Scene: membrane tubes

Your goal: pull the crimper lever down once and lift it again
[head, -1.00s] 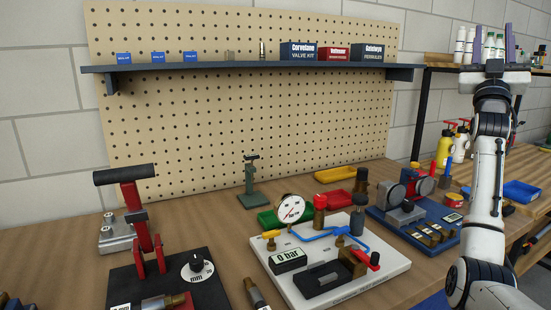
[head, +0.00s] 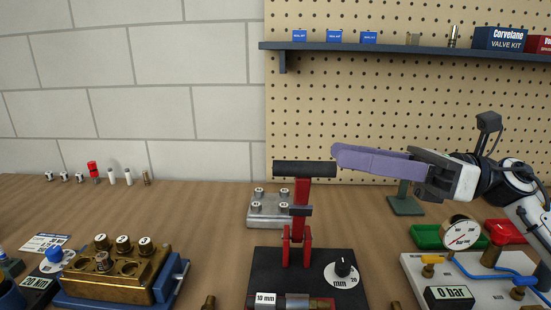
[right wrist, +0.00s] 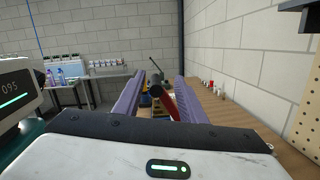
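The crimper stands on a black base (head: 265,285) at the lower middle of the head view. Its red lever (head: 301,195) is upright, with a black crossbar handle (head: 300,168) on top. My right gripper (head: 338,155), with long purple fingers, reaches in from the right. Its fingertips are by the handle's right end; I cannot tell whether they touch. In the right wrist view, the two fingers of the gripper (right wrist: 167,80) are well apart. The round handle end (right wrist: 157,89) and red lever (right wrist: 168,106) appear between them. My left gripper is not in view.
A pressure rig with a gauge (head: 462,234) and a green tray (head: 427,237) stand right of the crimper. A grey metal block (head: 268,210) sits behind it. A brass block (head: 105,275) is at lower left. A shelf (head: 390,48) hangs above on the pegboard.

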